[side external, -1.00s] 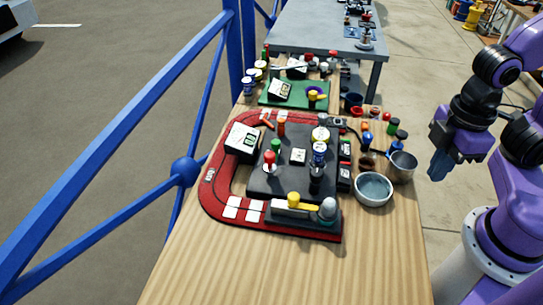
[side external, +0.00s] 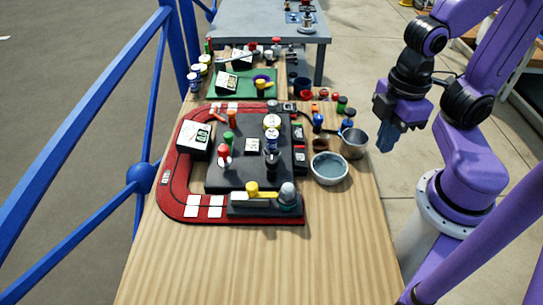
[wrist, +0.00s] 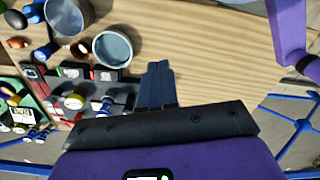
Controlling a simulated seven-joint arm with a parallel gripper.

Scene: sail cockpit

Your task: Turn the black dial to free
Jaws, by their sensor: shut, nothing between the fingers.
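A dark panel (side external: 222,183) lies on the wooden table inside a red curved border. A black upright knob (side external: 272,162) stands on its right part and looks like the black dial. Its pointer and any "free" marking are too small to read. My gripper (side external: 386,140) is shut and empty, pointing down in the air to the right of the panel, beyond the metal cups. In the wrist view its blue fingers (wrist: 157,85) are together over bare wood. The panel's knobs show at the lower left there, but I cannot tell which is the dial.
A grey bowl (side external: 330,168) and a metal cup (side external: 353,143) stand between my gripper and the panel. A red knob (side external: 224,153), a yellow lever (side external: 253,188) and a grey-topped knob (side external: 287,193) rise from the panel. The front table (side external: 240,265) is clear.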

